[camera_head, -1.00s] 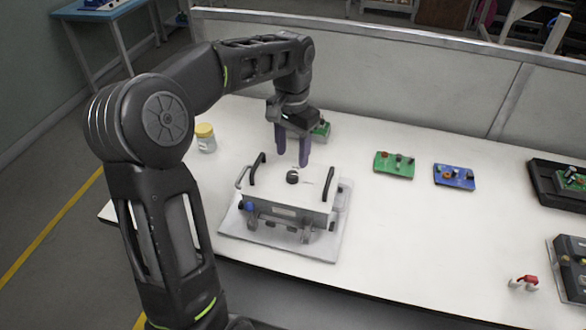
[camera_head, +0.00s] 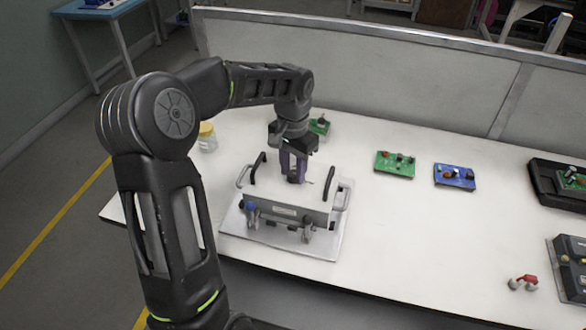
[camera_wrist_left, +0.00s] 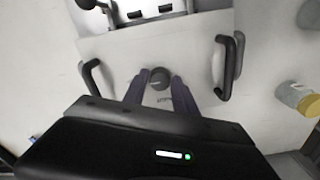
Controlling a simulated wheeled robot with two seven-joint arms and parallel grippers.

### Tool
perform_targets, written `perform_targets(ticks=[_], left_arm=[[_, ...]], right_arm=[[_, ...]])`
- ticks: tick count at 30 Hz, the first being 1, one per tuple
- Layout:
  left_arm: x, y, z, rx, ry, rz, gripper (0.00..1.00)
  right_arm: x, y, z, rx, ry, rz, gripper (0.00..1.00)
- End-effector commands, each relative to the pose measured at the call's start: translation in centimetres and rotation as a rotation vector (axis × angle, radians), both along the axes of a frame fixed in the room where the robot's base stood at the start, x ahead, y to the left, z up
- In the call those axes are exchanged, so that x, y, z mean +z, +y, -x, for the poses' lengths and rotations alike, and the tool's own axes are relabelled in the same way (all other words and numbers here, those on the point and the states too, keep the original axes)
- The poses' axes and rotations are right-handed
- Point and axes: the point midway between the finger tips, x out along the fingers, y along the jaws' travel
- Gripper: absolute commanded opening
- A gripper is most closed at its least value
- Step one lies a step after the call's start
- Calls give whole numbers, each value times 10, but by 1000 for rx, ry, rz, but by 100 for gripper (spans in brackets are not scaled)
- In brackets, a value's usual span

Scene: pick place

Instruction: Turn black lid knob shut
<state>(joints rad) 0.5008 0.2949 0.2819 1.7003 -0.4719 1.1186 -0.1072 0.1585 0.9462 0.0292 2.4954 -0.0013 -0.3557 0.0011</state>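The black lid knob (camera_wrist_left: 159,78) sits on top of the white box lid (camera_wrist_left: 195,62). In the left wrist view it lies between the tips of my left gripper's two purple fingers (camera_wrist_left: 157,88). A small gap seems to show on each side of the knob, so the fingers are around it but not clearly touching it. My right gripper is not in view.
Black handles (camera_head: 258,166) stand on the lid's sides. The box rests on a pale tray (camera_head: 233,222). A yellow-capped jar (camera_head: 207,138) and a green circuit board (camera_head: 319,127) stand behind. Green (camera_head: 394,165) and blue (camera_head: 454,177) boards lie right. The front table middle is clear.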

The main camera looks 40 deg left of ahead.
Motion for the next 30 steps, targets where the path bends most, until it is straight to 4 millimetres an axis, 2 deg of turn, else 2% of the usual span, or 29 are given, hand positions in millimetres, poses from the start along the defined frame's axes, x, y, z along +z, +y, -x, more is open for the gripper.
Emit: perform_targets(ticks=[1,12,23,30], left_arm=[[0,0,0,0,0,0,28],[0,0,0,0,0,0,0],[0,0,0,11,0,0,0],[0,0,0,81,-1,0,0]], right_arm=[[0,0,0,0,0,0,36],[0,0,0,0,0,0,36],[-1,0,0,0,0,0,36],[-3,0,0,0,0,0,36]])
